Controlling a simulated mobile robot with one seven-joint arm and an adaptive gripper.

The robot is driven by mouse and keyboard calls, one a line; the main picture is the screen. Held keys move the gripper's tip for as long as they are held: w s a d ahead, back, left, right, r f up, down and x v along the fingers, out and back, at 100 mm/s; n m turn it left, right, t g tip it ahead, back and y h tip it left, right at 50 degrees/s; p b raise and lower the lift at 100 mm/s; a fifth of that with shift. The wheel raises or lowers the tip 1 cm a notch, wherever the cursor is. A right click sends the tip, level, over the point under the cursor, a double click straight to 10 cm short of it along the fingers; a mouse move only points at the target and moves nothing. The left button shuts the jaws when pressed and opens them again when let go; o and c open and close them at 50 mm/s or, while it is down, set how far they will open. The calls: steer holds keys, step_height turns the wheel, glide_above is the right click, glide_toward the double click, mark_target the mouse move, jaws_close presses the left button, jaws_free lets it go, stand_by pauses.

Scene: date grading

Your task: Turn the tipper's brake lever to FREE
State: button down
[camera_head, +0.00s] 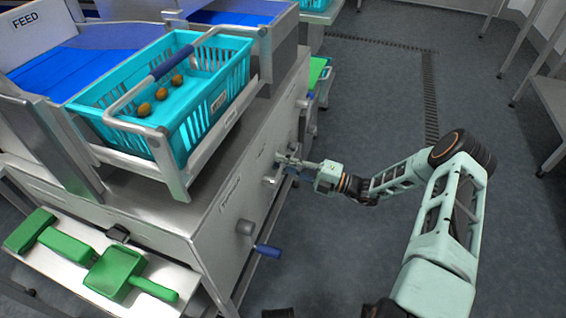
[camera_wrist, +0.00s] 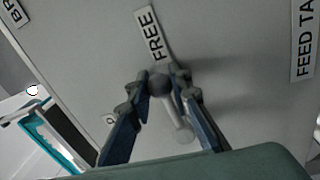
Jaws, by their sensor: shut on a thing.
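The tipper's brake lever (camera_wrist: 172,108) shows in the wrist view as a pale grey rod with a dark round end. The dark end lies just below the FREE label (camera_wrist: 150,36) on the grey panel. My gripper (camera_wrist: 162,80) has a finger on each side of the lever and is shut on it near the dark end. In the head view my gripper (camera_head: 286,163) is against the side panel of the steel machine (camera_head: 217,222), and it largely hides the lever there.
A turquoise crate (camera_head: 118,127) with several dates sits in the tipper cradle above. A blue-handled crank (camera_head: 267,251) sticks out below my gripper. Green hand tools (camera_head: 112,272) lie on a front shelf. Open floor (camera_head: 370,90) is to the right.

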steer(key=shift+d+f+m, duration=0.1)
steer(key=shift+f+m, duration=0.25)
steer(key=shift+m, duration=0.15)
steer(key=c, duration=1.7)
jaws_free()
steer(key=shift+c, duration=0.2)
steer(key=v, duration=1.2)
